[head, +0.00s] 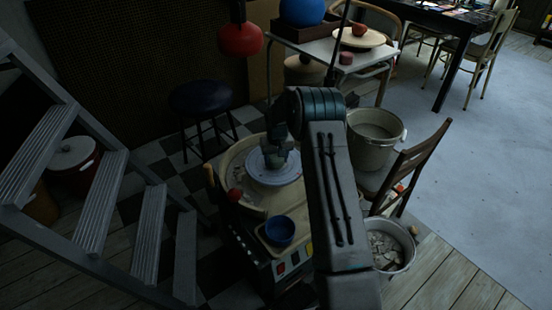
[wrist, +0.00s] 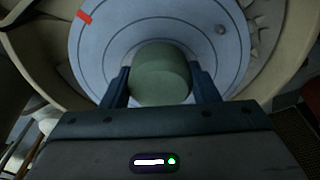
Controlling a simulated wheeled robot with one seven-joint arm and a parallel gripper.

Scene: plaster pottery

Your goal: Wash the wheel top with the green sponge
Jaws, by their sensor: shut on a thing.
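The wheel top (head: 268,176) is a pale blue-grey disc with concentric rings, set in a beige basin on the pottery wheel. In the wrist view the wheel top (wrist: 92,62) fills the upper middle, with a red mark at its upper left and a small grey spot at the right. My gripper (wrist: 160,84) is shut on the green sponge (wrist: 160,72), one finger on each side. The sponge is over the middle of the disc; whether it touches the surface I cannot tell. In the head view my gripper (head: 276,158) hangs over the wheel top, partly hidden by my arm.
A bucket (head: 375,140) stands on a chair (head: 411,170) to the right. Another bucket (head: 391,246) holds pale scraps. Metal stairs (head: 100,200) rise at the left.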

